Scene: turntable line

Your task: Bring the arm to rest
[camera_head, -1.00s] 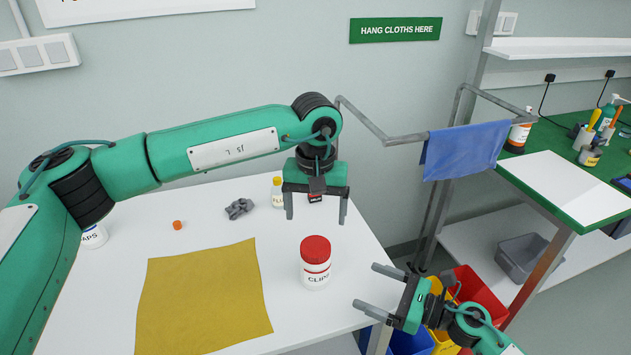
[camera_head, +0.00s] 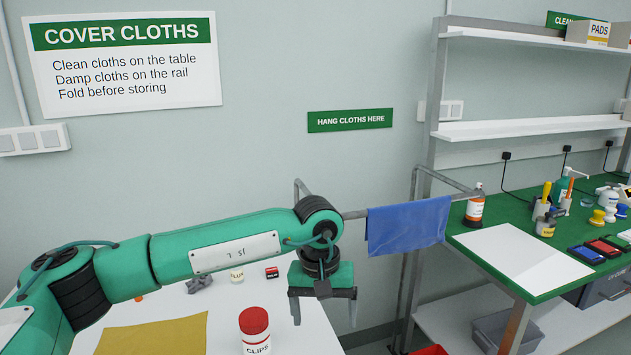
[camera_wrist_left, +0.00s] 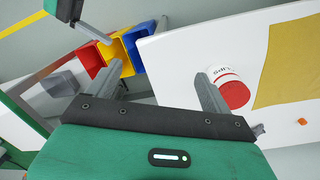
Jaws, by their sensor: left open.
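My left gripper (camera_head: 324,309) is open and empty, pointing down near the right edge of the white table (camera_head: 308,330). Its open fingers also show in the left wrist view (camera_wrist_left: 160,85). The blue cloth (camera_head: 408,228) hangs over the rail (camera_head: 354,214) to the right of the gripper, apart from it. The yellow cloth (camera_head: 155,335) lies flat on the table. The red-lidded CLIPS jar (camera_head: 254,332) stands upright left of the gripper, apart from it in the head view. My right gripper is out of the head view; a grey finger shows at the wrist view's top.
A grey crumpled thing (camera_head: 199,284), a FLUX bottle (camera_head: 236,276) and a small dark box (camera_head: 272,272) stand at the table's back. A green bench (camera_head: 500,215) with several bottles is at the right. Coloured bins (camera_wrist_left: 133,45) stand below the table edge.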

